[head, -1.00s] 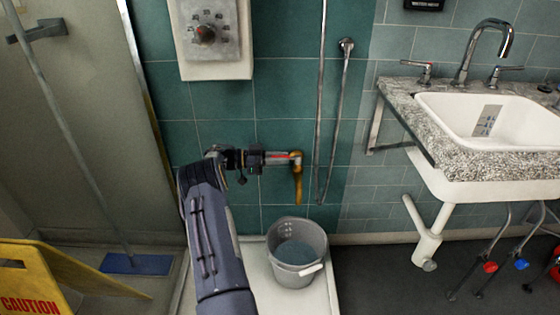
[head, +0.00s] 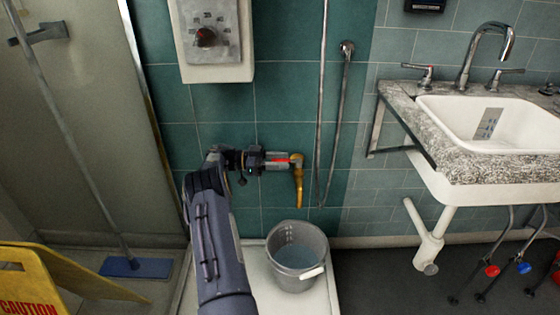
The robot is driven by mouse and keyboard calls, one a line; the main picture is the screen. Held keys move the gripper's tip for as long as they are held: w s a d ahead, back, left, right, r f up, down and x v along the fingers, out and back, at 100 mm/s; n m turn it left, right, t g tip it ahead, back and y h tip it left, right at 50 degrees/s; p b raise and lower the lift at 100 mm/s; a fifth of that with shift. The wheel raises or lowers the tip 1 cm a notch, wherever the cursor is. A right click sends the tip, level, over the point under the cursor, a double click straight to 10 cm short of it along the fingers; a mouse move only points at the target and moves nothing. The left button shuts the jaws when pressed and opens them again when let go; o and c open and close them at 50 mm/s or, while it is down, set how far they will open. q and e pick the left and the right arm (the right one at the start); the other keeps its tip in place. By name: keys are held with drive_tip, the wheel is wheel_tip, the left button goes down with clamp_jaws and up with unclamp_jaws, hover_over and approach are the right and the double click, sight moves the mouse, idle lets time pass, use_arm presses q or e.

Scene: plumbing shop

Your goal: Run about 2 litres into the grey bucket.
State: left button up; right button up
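The grey bucket (head: 318,262) stands upright on the pale floor tray below a brass tap (head: 299,186), with blue-grey water (head: 293,258) in its lower part. Marks show on its inner wall, too small to read. A pale handle grip lies at its front right. I see no clear stream between spout and bucket. My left gripper (head: 280,161) is at the tap's body by the wall, around or against a red-marked part (head: 279,160). Its fingers are too small and overlapped to tell open from shut. My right gripper is not in view.
A white-rimmed sink (head: 440,105) with a granite top is at the right. A shower control plate (head: 207,32) and a hanging hose (head: 335,130) are on the wall. A yellow caution sign (head: 30,275) and a blue mop (head: 122,267) stand at the left.

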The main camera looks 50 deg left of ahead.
use_arm(q)
drive_tip(key=p+v, duration=0.1)
drive_tip(key=v, duration=0.6)
drive_tip(key=shift+s+a, duration=0.25)
drive_tip(key=shift+d, duration=0.1)
